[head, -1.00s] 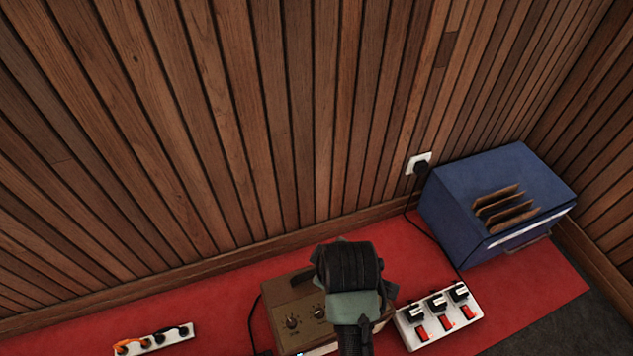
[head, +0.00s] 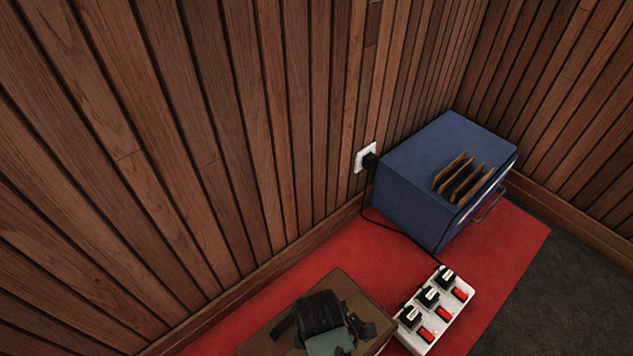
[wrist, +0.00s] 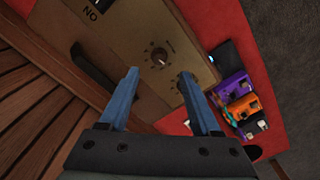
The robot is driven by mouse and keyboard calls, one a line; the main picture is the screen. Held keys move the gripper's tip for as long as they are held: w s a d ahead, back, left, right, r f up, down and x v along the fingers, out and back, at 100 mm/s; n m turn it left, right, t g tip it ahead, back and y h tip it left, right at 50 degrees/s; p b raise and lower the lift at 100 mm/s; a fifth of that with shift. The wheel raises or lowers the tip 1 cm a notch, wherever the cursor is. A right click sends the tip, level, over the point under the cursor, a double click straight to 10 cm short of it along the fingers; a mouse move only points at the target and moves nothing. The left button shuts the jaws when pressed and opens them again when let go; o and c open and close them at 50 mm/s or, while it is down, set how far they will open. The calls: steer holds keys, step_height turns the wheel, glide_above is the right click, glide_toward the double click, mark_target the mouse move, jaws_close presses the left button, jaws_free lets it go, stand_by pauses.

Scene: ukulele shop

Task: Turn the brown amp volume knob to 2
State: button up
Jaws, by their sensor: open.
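The brown amp (head: 356,297) stands at the bottom of the head view, with my arm over it and hiding its knobs. In the wrist view, the brown amp's top panel (wrist: 125,33) carries a dark round knob (wrist: 160,56) with a dial scale around it. The numbers and label are too small to read, so I cannot tell its setting or whether it is the volume knob. My gripper (wrist: 158,76) is open, its two blue fingers apart and pointing towards the panel. The knob shows between and just beyond the fingertips. Nothing is between the fingers.
A white power strip (head: 436,310) with red switches and black plugs lies right of the amp. A blue box (head: 420,185) holding brown slats stands behind it. A wall outlet (head: 364,158) has a cable. Purple (wrist: 232,90) and orange (wrist: 240,103) pedals lie beside the amp. Wood walls enclose the corner.

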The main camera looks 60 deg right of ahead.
step_height(320, 180, down, 7)
steer(key=b, duration=0.3)
steer(key=shift+b, duration=0.35)
steer(key=shift+c, duration=0.2)
jaws_close()
